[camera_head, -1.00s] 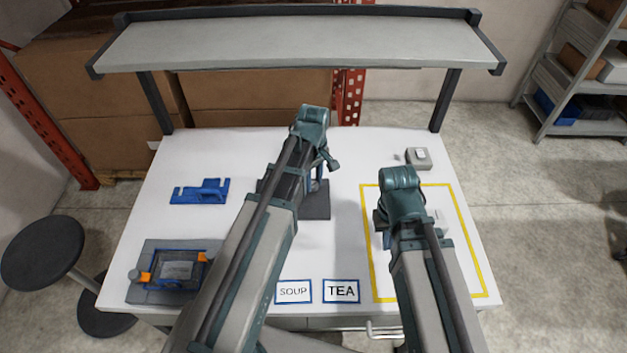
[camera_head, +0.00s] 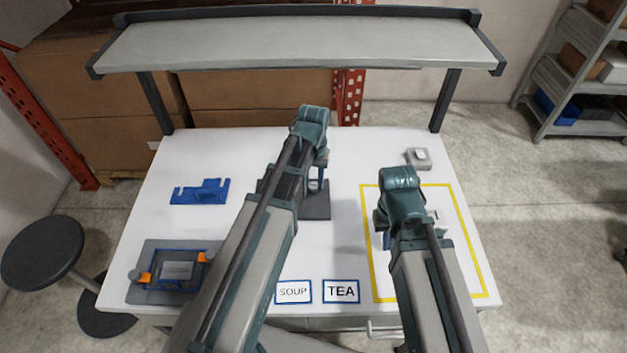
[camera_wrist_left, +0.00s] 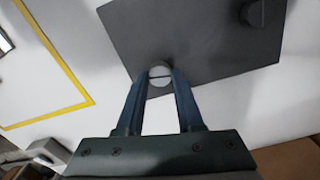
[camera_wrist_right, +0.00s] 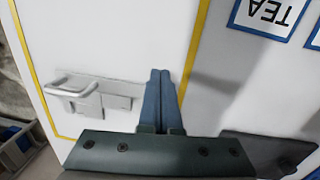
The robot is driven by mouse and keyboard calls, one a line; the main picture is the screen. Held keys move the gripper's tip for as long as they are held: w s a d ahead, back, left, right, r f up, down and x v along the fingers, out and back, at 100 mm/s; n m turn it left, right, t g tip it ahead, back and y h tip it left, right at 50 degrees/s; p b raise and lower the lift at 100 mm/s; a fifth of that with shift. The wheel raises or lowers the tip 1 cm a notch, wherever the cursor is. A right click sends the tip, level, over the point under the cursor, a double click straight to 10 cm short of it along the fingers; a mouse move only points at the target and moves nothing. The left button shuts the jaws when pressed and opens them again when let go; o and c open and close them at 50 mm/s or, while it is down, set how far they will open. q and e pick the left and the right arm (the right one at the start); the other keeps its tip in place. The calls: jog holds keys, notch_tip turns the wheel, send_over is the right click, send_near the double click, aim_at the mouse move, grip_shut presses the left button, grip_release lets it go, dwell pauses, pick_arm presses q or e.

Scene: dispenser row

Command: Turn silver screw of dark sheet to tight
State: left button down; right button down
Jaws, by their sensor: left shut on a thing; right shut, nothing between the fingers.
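The dark sheet (camera_head: 317,206) lies flat on the white table, partly hidden behind my left arm in the head view. In the left wrist view the dark sheet (camera_wrist_left: 205,45) carries the silver screw (camera_wrist_left: 160,74), a round slotted head near its edge, and a dark knob (camera_wrist_left: 257,12) at another corner. My left gripper (camera_wrist_left: 160,80) is shut on the silver screw, one finger on each side of its head. The slot lies roughly across the line of the fingers. My right gripper (camera_wrist_right: 160,75) is shut and empty above the yellow-outlined area.
A white bracket with a handle (camera_wrist_right: 95,98) lies inside the yellow outline (camera_head: 455,205). A blue bracket (camera_head: 200,192) and a grey tray with a blue-framed part (camera_head: 150,294) stand at left. A small grey box (camera_head: 418,158) sits at back right. A shelf (camera_head: 290,45) spans the back.

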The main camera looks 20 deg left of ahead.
aim_at(313, 185)
pick_arm(q)
jog(key=m, duration=1.1)
jog(key=shift+m, duration=2)
jog(key=c, duration=0.5)
grip_release()
jog(key=shift+r, duration=0.2)
pick_arm(e)
jog(key=shift+r, duration=0.15)
pick_arm(q)
notch_tip(313, 185, up, 12)
jog(key=p, duration=1.2)
jog(key=shift+f, duration=0.15)
pick_arm(e)
notch_tip(313, 185, up, 12)
